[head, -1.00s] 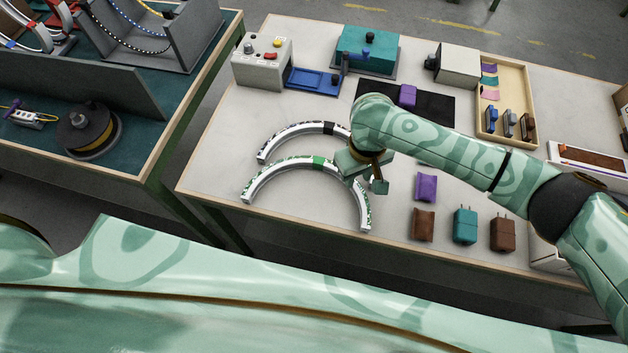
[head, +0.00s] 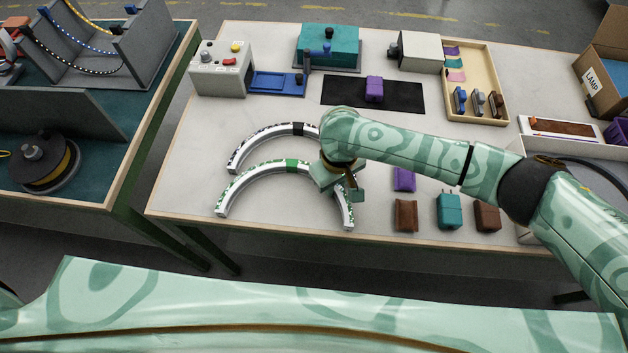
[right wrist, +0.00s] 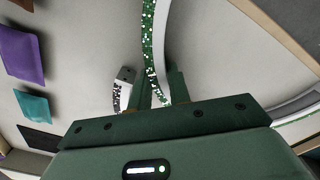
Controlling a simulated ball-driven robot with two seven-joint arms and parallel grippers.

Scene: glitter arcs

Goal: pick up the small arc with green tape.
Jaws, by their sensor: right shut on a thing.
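The small arc with green tape (head: 292,167) is a white curved piece with green glitter on its side. It lies on the pale table in the head view, its open side toward the front edge. My right gripper (head: 343,188) is shut on its right leg. In the right wrist view the green-glittered strip (right wrist: 151,50) runs between the fingers of my gripper (right wrist: 160,92). The arc with black tape (head: 299,129) lies just behind; my right wrist covers its right end in the head view. My left gripper is not in view.
Purple, brown and teal blocks (head: 449,210) stand right of the gripper. A black mat (head: 345,93) with a purple block, a control box (head: 221,70) and a wooden tray (head: 490,62) stand behind. The table's left front (head: 180,200) is clear.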

